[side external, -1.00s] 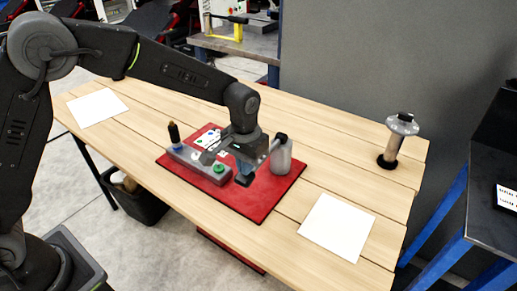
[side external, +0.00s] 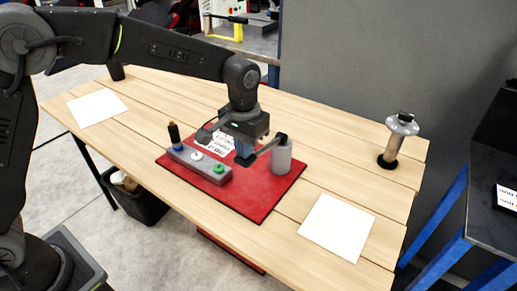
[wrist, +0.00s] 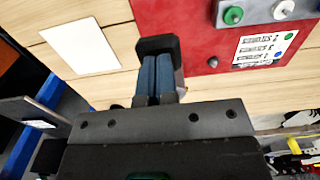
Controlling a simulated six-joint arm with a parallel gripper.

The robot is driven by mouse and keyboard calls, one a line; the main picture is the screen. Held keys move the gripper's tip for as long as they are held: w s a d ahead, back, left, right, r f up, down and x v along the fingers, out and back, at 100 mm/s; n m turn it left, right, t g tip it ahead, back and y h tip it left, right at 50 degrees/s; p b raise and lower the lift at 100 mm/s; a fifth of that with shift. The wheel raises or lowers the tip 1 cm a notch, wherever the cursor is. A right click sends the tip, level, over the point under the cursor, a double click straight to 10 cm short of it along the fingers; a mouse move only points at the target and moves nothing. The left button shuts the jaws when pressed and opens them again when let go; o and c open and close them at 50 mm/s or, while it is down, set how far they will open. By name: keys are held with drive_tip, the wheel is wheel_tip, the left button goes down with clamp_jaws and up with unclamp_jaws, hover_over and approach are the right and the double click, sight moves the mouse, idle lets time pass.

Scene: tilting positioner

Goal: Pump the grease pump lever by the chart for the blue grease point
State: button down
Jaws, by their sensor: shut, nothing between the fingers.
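The grease pump is a grey cylinder (side external: 282,158) on the right of the red mat. Its dark lever slopes down leftward from the top to a black pad (wrist: 158,45) at my fingertips. My gripper (side external: 243,157) is shut with nothing between its blue fingers, and the tips are at the pad; exact contact is unclear. The grey block (side external: 208,168) carries blue (side external: 179,149), white (side external: 196,156) and green (side external: 219,169) points. A dark upright piece with a brown tip (side external: 174,132) stands by the blue point. The chart (wrist: 265,48) has several rows, too small to read.
The red mat (side external: 258,205) lies on a wooden table. White sheets lie left (side external: 97,108) and right (side external: 337,227). A grey flanged post (side external: 394,148) stands at the right end. A small grey knob (wrist: 213,62) is near the chart. The table between mat and post is clear.

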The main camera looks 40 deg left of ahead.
wheel_tip(320, 180, up, 9)
drive_tip(key=shift+f, duration=0.2)
idle(0.5)
idle(0.5)
drive_tip(key=shift+f, duration=3.25)
drive_tip(key=shift+f, duration=0.1)
drive_tip(key=shift+f, duration=4.05)
wheel_tip(320, 180, up, 15)
drive_tip(key=shift+f, duration=0.1)
